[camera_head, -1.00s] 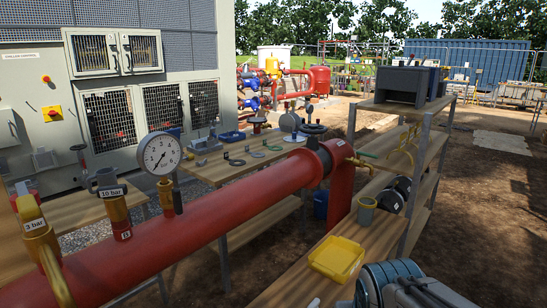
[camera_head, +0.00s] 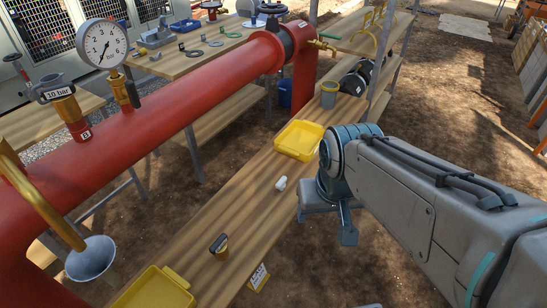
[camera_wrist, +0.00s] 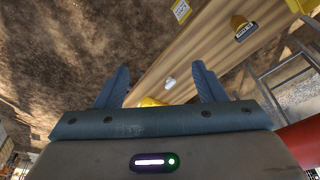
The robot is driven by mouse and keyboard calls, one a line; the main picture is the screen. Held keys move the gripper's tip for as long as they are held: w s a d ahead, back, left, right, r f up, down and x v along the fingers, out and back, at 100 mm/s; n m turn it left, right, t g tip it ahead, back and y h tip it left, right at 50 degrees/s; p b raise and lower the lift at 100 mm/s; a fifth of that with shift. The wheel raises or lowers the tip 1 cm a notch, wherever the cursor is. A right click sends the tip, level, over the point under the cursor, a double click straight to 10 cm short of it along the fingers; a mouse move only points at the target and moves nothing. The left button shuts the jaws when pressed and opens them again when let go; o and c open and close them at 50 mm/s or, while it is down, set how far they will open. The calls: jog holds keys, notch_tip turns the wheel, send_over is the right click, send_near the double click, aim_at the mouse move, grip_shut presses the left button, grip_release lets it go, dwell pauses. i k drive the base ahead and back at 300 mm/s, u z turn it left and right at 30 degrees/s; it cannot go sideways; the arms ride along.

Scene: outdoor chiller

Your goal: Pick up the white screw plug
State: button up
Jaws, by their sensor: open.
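The white screw plug (camera_head: 281,184) lies on the narrow wooden bench (camera_head: 240,190) in front of the red pipe, just in front of a yellow tray. In the wrist view the white plug (camera_wrist: 170,83) shows beyond and between my two fingers. My gripper (camera_head: 325,225) is to the right of the bench edge in the head view, over the ground side and apart from the plug. In the wrist view my gripper (camera_wrist: 160,82) has its blue fingers spread wide with nothing between them.
A yellow tray (camera_head: 299,140) stands behind the plug, and another yellow tray (camera_head: 155,290) at the near end. A dark-and-yellow fitting (camera_head: 219,246) stands on the bench. The large red pipe (camera_head: 190,100) runs along the left. A grey cup (camera_head: 328,95) stands farther back.

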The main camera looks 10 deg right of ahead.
aim_at(280, 185)
jog(key=u, duration=0.05)
jog(key=k, duration=0.55)
jog(key=z, duration=1)
jog(key=i, duration=1.4)
jog(key=u, duration=0.75)
jog(key=i, duration=0.3)
jog(key=u, duration=0.2)
